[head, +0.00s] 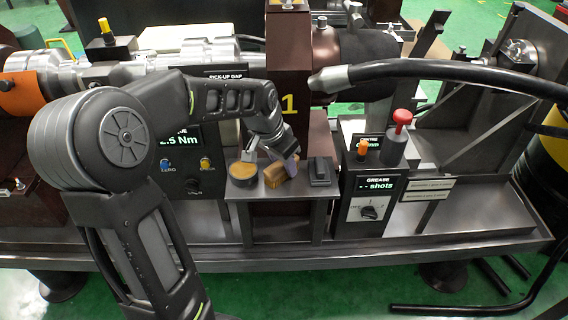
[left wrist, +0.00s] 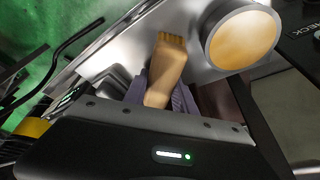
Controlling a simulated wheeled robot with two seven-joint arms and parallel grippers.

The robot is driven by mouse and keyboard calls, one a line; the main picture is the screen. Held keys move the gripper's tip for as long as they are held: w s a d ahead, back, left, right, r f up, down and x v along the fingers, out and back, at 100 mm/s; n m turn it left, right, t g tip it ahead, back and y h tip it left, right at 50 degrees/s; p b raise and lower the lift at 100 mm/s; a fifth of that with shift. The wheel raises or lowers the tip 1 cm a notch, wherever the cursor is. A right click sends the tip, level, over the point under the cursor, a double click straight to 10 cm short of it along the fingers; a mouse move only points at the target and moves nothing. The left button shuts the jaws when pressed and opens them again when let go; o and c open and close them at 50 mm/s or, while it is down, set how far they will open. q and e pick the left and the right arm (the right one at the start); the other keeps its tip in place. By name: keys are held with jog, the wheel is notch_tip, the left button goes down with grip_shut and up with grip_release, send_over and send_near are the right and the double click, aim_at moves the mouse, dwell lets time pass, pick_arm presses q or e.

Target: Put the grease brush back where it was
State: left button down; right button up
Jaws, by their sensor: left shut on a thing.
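The grease brush (head: 275,177) is a tan piece with a ridged, bristle-like end. It is over the small grey shelf (head: 285,212) in the middle of the fixture. My left gripper (head: 287,162) is shut on it from above. The tin, round with amber grease, stands just left of the brush in the head view (head: 242,172). I cannot tell whether the brush touches the shelf. My right gripper is not in view.
A black block (head: 319,171) stands on the shelf right of the brush. The grease box (head: 371,200) with knob and red-topped canister (head: 398,142) is farther right. A torque display panel (head: 184,150) is at left. A thick black hose (head: 440,70) crosses above.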

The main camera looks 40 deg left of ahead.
aim_at(273, 169)
pick_arm(q)
jog(key=c, duration=1)
grip_release()
jog(key=shift+r, duration=0.25)
jog(key=p+v, duration=0.2)
jog(key=v, duration=0.9)
jog(key=shift+s+r+p, duration=0.15)
jog(key=shift+r+p, duration=0.2)
jog(key=shift+p, duration=0.05)
jog(key=shift+d, duration=0.1)
